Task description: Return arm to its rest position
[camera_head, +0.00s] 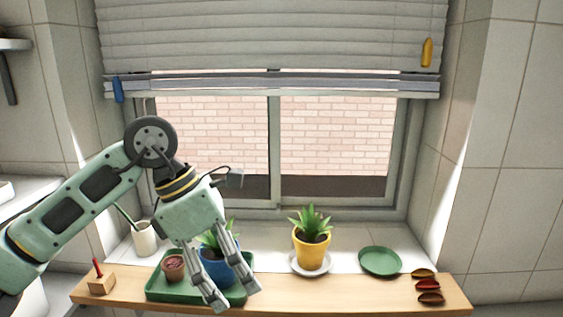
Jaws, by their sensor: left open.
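My left arm comes in from the left. Its gripper (238,299) points down and is open, with its fingers spread in front of the green tray (160,297) and the blue pot (214,270). The gripper body and fingers hide part of the blue pot and its plant. Whether the fingers touch the pot or tray, I cannot tell. My right gripper does not show.
A brown pot (174,267) sits on the tray. A yellow pot (311,252) stands on a white saucer. The wooden shelf (350,291) has bare room right of centre.

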